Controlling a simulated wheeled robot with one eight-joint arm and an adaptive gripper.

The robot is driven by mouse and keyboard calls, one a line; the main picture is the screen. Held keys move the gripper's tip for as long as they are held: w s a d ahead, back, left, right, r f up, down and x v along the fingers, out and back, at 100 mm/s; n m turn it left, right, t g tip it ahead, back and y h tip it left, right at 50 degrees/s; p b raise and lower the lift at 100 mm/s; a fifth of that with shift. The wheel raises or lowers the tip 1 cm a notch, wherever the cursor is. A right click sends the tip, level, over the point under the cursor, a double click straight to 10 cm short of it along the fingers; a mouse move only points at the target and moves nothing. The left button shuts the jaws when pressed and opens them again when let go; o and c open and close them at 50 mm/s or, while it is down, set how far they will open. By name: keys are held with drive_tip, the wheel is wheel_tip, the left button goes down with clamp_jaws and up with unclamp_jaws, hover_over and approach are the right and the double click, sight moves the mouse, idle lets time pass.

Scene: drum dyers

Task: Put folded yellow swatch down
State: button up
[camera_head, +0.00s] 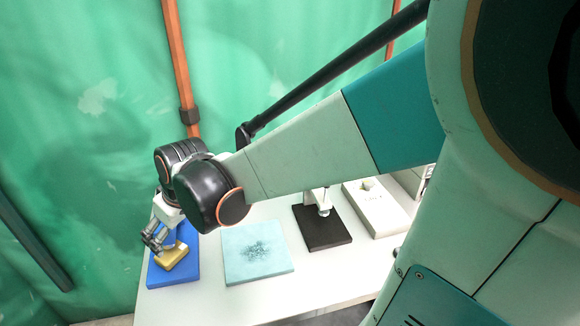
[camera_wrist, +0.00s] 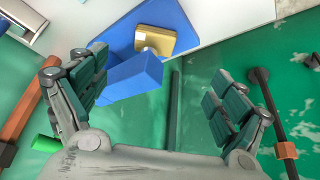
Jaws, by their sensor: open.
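The folded yellow swatch (camera_head: 172,255) lies on a blue board (camera_head: 158,278) at the left end of the white table. It also shows in the wrist view (camera_wrist: 160,39), near the top, lying on the blue board (camera_wrist: 176,20). A blue block-like part (camera_wrist: 133,78) partly covers the swatch's near side there. My gripper (camera_head: 156,242) is just above and beside the swatch in the head view. In the wrist view my gripper (camera_wrist: 155,98) has its fingers wide apart, with the swatch beyond them and not held. Contact with the swatch cannot be told.
On the white table (camera_head: 210,297), right of the blue board, are a pale blue speckled pad (camera_head: 257,265), a black slab (camera_head: 322,238) bearing a white fixture, and a white slab (camera_head: 378,215). Green cloth (camera_head: 70,120) and an orange-brown post (camera_head: 178,60) stand behind.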

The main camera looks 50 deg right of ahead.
drive_tip(key=s+r+m+t, duration=0.1)
drive_tip(key=s+r, duration=0.1)
drive_tip(key=s, duration=0.5)
drive_tip(key=s+a+r+t, duration=0.1)
drive_tip(key=s+r, duration=0.2)
drive_tip(key=s, duration=0.4)
drive_tip(key=shift+a+r+m+h, duration=0.25)
drive_tip(key=shift+r+m+h, duration=0.05)
drive_tip(key=shift+m, duration=0.1)
drive_tip(key=shift+s, duration=0.1)
idle(0.3)
